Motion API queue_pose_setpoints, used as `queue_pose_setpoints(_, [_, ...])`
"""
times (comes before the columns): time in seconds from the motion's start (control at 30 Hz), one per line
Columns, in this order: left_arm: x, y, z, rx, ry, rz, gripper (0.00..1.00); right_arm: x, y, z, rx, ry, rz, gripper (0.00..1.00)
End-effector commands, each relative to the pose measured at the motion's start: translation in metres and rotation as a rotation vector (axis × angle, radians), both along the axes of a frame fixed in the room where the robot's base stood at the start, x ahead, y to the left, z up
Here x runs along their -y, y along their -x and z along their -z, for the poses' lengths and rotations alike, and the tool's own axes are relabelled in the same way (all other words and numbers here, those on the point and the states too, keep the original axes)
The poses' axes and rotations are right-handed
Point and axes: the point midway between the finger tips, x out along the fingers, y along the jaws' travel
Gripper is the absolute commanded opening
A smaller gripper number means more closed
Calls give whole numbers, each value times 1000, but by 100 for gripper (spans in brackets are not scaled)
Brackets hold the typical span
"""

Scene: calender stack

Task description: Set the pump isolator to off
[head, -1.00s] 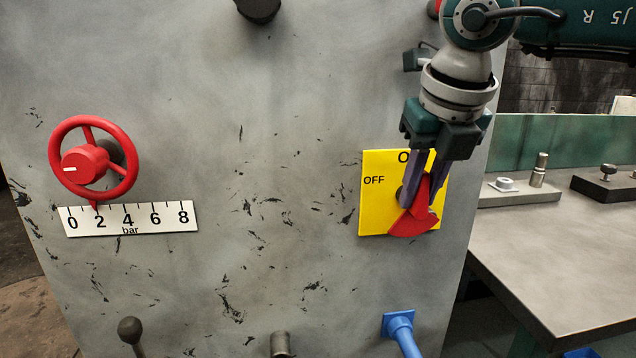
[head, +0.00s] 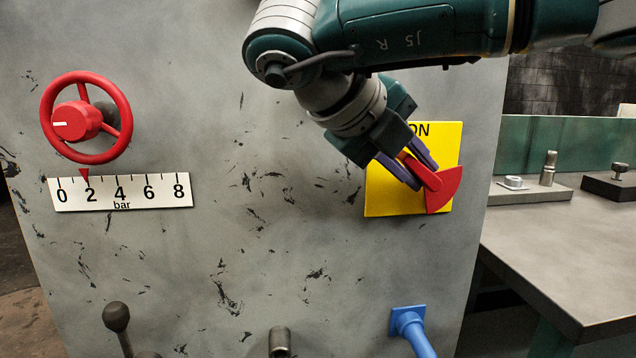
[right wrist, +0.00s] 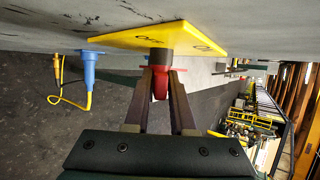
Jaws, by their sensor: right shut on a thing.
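The pump isolator is a red handle (head: 441,190) on a yellow plate (head: 385,203) fixed to the grey panel. The handle's wide fan end points to the lower right and its narrow end to the upper left. The word ON shows at the plate's top; the OFF label is hidden behind my gripper. My right gripper (head: 423,174) comes in from the upper left and is shut on the handle. In the right wrist view the red handle (right wrist: 161,83) sits between the two fingers. My left gripper is not in view.
A red handwheel (head: 86,118) stands above a bar scale (head: 120,192) on the left. A dark knob lever (head: 116,318), a grey stub (head: 279,341) and a blue handle (head: 410,322) are low on the panel. A workbench (head: 560,260) is to the right.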

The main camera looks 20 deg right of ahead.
Motion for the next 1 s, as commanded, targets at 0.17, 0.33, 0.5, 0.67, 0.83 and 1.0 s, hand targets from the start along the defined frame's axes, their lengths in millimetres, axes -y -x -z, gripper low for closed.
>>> queue_pose_setpoints(0.17, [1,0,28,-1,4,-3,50,-4,-1,8,-35,169,0,0])
queue_pose_setpoints(0.33, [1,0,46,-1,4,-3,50,-5,-1,11,-71,323,0,0])
queue_pose_setpoints(0.5, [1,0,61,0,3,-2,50,-6,-2,14,-104,459,2,0])
queue_pose_setpoints(0.67, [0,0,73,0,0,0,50,-6,-1,16,-130,561,2,0])
queue_pose_setpoints(0.83, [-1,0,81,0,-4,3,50,-6,-1,16,-151,638,2,0])
queue_pose_setpoints(1.0, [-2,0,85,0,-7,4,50,-6,-1,16,-161,680,3,0])
